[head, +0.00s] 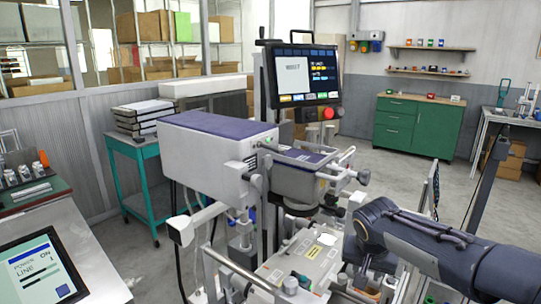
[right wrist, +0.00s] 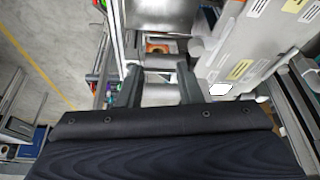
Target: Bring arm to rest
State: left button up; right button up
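My right arm (head: 425,245) comes in from the lower right in the head view and reaches over the right side of the machine (head: 215,150). In the right wrist view my right gripper (right wrist: 159,80) has its two dark fingers spread apart. Grey roller-like parts (right wrist: 160,95) show between and beyond the fingers. I cannot tell whether the fingers touch them, and no held object is clear. In the head view the fingertips are not clearly visible. My left arm and gripper are not in view.
The machine carries a screen (head: 302,75), knobs and metal rods close to my right arm. A teal cart (head: 147,188) stands at left, and a bench with a tablet (head: 40,268) at lower left. A green cabinet (head: 418,125) stands at the back; floor (head: 385,170) before it is clear.

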jog(key=s+d+r+n+y+p, duration=0.1)
jog(key=s+y, duration=0.1)
jog(key=s, duration=0.7)
jog(key=s+d+r+n+y+p, duration=0.1)
jog(key=s+r+y, duration=0.1)
jog(key=s, duration=0.7)
jog(key=s+a+f+y, duration=0.1)
jog(key=s+a, duration=0.1)
jog(key=s, duration=0.3)
jog(key=s+a+f+n+t, duration=0.1)
jog(key=s+a+f, duration=0.1)
jog(key=s, duration=0.4)
jog(key=shift+s+n+t+y+p, duration=0.15)
jog(key=shift+n+t+y+p, duration=0.15)
jog(key=shift+y+p, duration=0.15)
jog(key=shift+r, duration=0.1)
